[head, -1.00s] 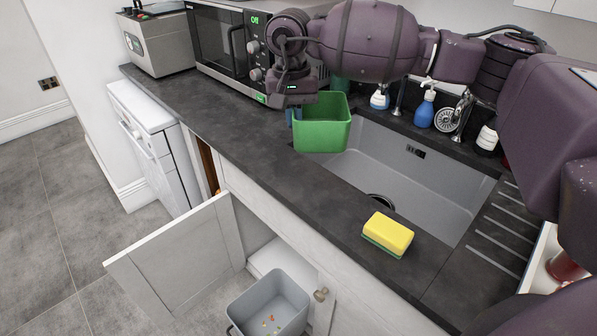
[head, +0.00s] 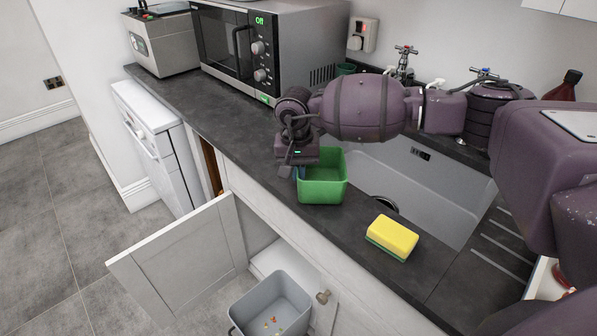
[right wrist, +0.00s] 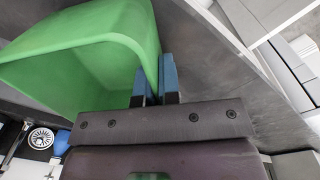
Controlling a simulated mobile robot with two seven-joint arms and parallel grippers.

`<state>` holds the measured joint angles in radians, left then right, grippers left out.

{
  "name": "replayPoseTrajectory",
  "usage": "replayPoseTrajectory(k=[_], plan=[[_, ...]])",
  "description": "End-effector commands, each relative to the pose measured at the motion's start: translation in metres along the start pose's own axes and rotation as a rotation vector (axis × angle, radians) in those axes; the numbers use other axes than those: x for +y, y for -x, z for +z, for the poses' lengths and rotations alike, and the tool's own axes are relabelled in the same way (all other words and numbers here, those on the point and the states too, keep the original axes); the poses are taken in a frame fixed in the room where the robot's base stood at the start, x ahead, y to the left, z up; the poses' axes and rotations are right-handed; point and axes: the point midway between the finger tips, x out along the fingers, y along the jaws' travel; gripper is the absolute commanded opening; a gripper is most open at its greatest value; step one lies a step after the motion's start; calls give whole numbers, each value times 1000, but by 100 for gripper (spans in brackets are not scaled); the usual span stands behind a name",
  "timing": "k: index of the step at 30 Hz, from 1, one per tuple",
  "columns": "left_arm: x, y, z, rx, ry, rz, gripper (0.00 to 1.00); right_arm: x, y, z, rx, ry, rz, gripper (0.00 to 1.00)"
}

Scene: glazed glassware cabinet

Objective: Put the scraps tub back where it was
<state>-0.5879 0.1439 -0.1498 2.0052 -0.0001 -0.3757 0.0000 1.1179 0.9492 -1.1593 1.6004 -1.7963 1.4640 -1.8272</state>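The green scraps tub (head: 322,190) is upright over the dark worktop, by the sink's front left corner. It looks empty. I cannot tell whether its base touches the worktop. My right gripper (head: 298,172) is at the tub's left side. In the right wrist view its blue fingers (right wrist: 155,82) are closed on the wall of the green tub (right wrist: 80,50) near the rim. My left gripper is not in view.
A yellow and green sponge (head: 392,237) lies right of the tub on the worktop. The sink (head: 430,185) is behind. Below, a cabinet door (head: 185,262) stands open beside a grey bin (head: 275,299) holding small scraps. A microwave (head: 262,50) stands at the back left.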

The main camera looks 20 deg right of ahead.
Motion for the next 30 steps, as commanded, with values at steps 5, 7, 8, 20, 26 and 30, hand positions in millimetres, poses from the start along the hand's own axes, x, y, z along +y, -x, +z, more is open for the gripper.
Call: replayPoseTrajectory(k=[5,7,8,20,26,30], plan=[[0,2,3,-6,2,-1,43,0,-3,0,1,0,-1,0],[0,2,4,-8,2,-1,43,0,-3,0,1,0,-1,0],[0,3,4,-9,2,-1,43,0,-3,0,1,0,-1,0],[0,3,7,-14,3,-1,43,0,-6,0,1,-1,-1,29],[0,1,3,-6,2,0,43,0,-6,0,1,0,-1,29],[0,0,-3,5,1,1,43,0,2,-1,3,0,-2,29]])
